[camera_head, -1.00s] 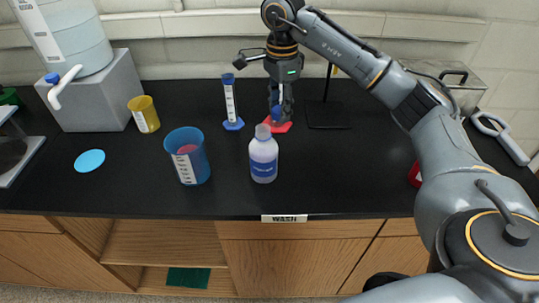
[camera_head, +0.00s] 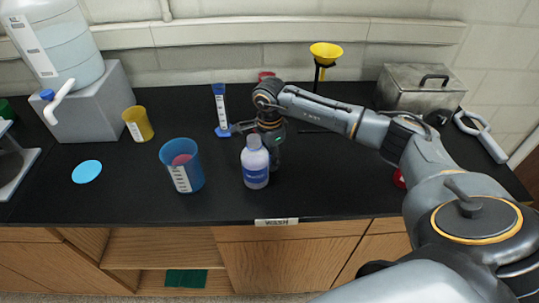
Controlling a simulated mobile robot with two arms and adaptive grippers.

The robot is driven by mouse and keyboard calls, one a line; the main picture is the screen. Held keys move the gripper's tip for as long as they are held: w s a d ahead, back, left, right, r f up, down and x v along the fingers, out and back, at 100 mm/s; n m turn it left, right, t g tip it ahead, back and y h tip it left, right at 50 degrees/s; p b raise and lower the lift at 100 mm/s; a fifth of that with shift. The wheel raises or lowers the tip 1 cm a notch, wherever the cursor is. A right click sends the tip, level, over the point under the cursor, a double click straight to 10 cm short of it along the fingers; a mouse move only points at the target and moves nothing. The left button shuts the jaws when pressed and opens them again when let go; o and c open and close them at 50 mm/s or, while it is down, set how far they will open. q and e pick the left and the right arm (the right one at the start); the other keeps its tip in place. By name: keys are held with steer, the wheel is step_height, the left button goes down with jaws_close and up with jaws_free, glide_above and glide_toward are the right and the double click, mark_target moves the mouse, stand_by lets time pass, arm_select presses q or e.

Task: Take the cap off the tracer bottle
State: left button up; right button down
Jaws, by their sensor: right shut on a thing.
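The white bottle (camera_head: 255,165) with a blue label, which I take to be the tracer bottle, stands upright on the black bench near the front edge. Its grey-blue cap (camera_head: 253,141) sits on top. My right gripper (camera_head: 272,158) reaches down just behind and to the right of the bottle. It is shut, apparently on the bottle's side, though the bottle partly hides its fingers. My left gripper is not in view.
A blue beaker (camera_head: 182,167) stands left of the bottle. A blue-topped cylinder (camera_head: 220,110) stands behind, near my arm. A yellow funnel (camera_head: 326,53) is on a stand behind.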

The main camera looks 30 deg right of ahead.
steer(key=shift+f, duration=0.2)
steer(key=c, duration=0.9)
jaws_free()
steer(key=shift+r, duration=0.1)
steer(key=shift+r, duration=0.2)
steer(key=shift+w+r, duration=0.1)
steer(key=shift+r, duration=0.15)
step_height(320, 180, up, 11)
steer(key=b, duration=0.4)
steer(key=shift+r, duration=0.2)
